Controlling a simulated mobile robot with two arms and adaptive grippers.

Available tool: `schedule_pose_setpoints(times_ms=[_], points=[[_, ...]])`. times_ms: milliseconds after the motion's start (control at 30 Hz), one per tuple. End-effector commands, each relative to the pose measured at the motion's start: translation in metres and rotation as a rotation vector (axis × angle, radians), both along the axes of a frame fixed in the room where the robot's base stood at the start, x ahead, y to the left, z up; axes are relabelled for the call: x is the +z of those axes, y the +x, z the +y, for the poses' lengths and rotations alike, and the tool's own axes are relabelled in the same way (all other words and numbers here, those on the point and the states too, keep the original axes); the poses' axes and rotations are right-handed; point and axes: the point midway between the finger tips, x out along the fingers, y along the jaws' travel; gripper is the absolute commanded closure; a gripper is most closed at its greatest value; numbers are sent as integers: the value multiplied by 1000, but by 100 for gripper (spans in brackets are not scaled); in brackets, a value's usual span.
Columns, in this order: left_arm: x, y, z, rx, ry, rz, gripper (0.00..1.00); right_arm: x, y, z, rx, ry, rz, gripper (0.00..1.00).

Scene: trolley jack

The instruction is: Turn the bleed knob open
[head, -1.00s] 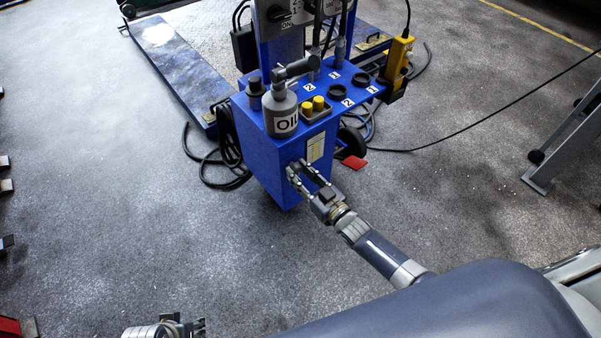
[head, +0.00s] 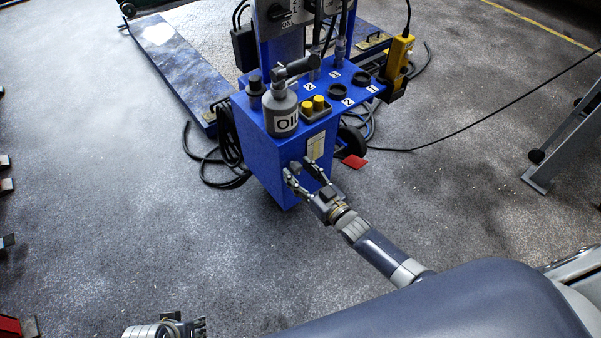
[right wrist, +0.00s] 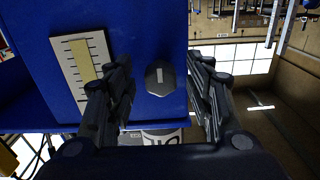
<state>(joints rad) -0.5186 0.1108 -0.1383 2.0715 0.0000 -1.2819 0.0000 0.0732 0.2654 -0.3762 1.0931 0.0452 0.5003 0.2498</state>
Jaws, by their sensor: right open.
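The bleed knob (right wrist: 160,78) is a dark, faceted knob with a short white line on its face. It sits on the front of the blue cabinet (head: 258,150), and the line looks nearly upright in the right wrist view. My right gripper (head: 298,167) is at the cabinet front. It is open, and its two fingers (right wrist: 160,84) stand on either side of the knob with visible gaps. In the head view I cannot make out the knob between the fingers. My left gripper (head: 197,327) is at the bottom edge, partly cut off, away from the cabinet.
A grey OIL bottle (head: 282,112) and yellow buttons (head: 313,104) are on the cabinet top. A gauge strip (right wrist: 82,72) is beside the knob. A yellow pendant (head: 399,58) hangs at the right. Black cables (head: 205,160) lie on the floor at left.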

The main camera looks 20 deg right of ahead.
Motion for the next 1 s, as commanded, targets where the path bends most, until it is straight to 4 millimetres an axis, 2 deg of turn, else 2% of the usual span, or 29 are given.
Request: schedule_pose_setpoints(times_ms=[133, 267, 500, 700, 800, 1000], points=[[0, 1, 1, 1, 1, 1, 60, 0, -3, -1, 0, -1, 0, 52], [0, 0, 1, 0, 1, 0, 60, -1, -18, -6, 1, -2, 2, 52], [0, 0, 1, 0, 1, 0, 60, -2, -65, -23, 1, -1, 3, 52], [0, 0, 0, 0, 1, -1, 60, -1, -97, -35, 0, 0, 2, 52], [0, 0, 0, 0, 1, -1, 60, 0, -107, -39, 0, 0, 1, 52], [0, 0, 0, 0, 1, -1, 60, 0, -113, -41, 0, 0, 0, 52]])
